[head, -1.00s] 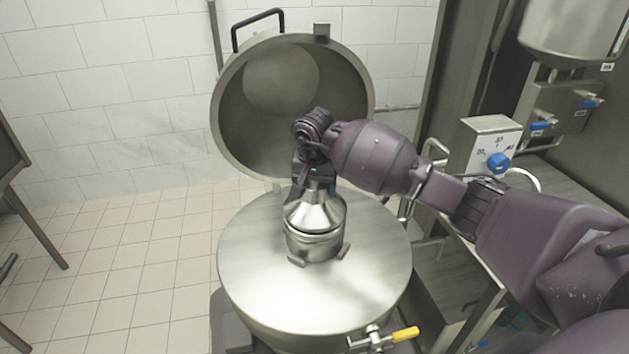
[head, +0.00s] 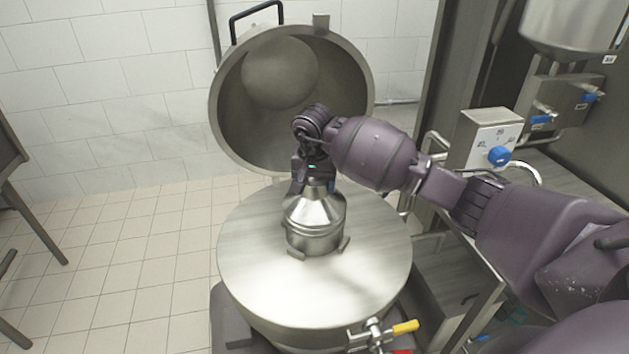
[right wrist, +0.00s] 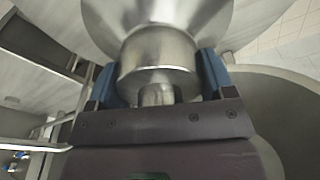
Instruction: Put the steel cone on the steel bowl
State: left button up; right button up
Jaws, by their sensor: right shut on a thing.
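The steel cone (head: 315,206) sits on top of the steel bowl (head: 313,238), wide end down, its rim meeting the bowl's rim with no clear gap. The bowl stands on the round steel lid-like top (head: 260,280) of the large kettle, between small brackets. My right gripper (head: 316,180) is above the cone and shut on its narrow neck. In the right wrist view, blue finger pads (right wrist: 160,85) flank the cone's neck (right wrist: 158,60), and its flare (right wrist: 160,14) spreads beyond. The bowl is hidden there. My left gripper is not in view.
The kettle's open lid (head: 292,95) stands upright behind. A control box with a blue knob (head: 498,156) is at right. A tap with a yellow handle (head: 405,327) sticks out at the front. The steel top around the bowl is clear.

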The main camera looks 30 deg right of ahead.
jog(key=shift+f, duration=0.2)
jog(key=o, duration=1.4)
jog(key=shift+o, duration=0.5)
jog(key=shift+f, duration=0.1)
jog(key=r, duration=0.6)
jog(key=s+a+r, duration=0.1)
jog(key=r, duration=0.3)
jog(key=shift+s, duration=0.1)
jog(key=shift+s+r, duration=0.1)
jog(key=shift+r, duration=0.35)
